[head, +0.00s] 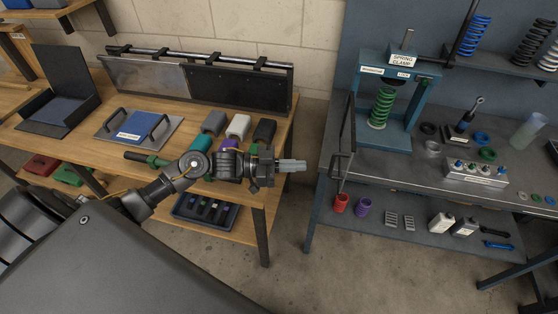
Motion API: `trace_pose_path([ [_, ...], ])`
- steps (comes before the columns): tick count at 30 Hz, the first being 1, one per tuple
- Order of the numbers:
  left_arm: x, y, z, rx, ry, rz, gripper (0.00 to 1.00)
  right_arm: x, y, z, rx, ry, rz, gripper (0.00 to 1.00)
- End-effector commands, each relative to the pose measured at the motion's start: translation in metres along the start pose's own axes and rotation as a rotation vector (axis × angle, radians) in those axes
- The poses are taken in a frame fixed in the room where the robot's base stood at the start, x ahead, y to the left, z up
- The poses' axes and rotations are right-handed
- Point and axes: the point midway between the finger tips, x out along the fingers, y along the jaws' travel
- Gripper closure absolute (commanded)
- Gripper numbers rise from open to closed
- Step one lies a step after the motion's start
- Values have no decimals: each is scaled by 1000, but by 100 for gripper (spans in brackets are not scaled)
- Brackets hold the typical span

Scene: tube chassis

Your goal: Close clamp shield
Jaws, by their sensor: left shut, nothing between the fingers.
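The spring clamp (421,95) is a blue frame at the back of the grey bench, with a green spring (380,108) upright inside it. Its shield (351,132) is a thin dark-edged panel swung out toward me on the clamp's left side, seen nearly edge-on, so the clamp's front is open. A dark handle (336,166) sits on the shield's near end. My left gripper (294,165) is shut and empty, pointing right, a short way left of the handle and apart from it in the picture. My right gripper is out of view.
The wooden bench (185,177) at left holds a handled plate (138,129) and several small blocks. The grey bench (455,152) carries loose rings and a metal block (476,173). Its lower shelf (400,240) holds springs and bottles. Floor (292,225) shows between the benches.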

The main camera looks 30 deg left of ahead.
Motion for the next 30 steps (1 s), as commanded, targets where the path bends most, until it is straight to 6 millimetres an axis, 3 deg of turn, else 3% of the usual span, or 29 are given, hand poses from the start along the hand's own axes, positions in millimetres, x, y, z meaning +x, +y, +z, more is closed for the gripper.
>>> trace_pose_path([
  [6,39,0,-4,-1,2,-1,100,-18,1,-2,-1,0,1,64],
  [12,58,0,-2,0,0,-2,100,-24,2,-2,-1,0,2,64],
  [30,67,2,0,1,1,2,100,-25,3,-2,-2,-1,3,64],
])
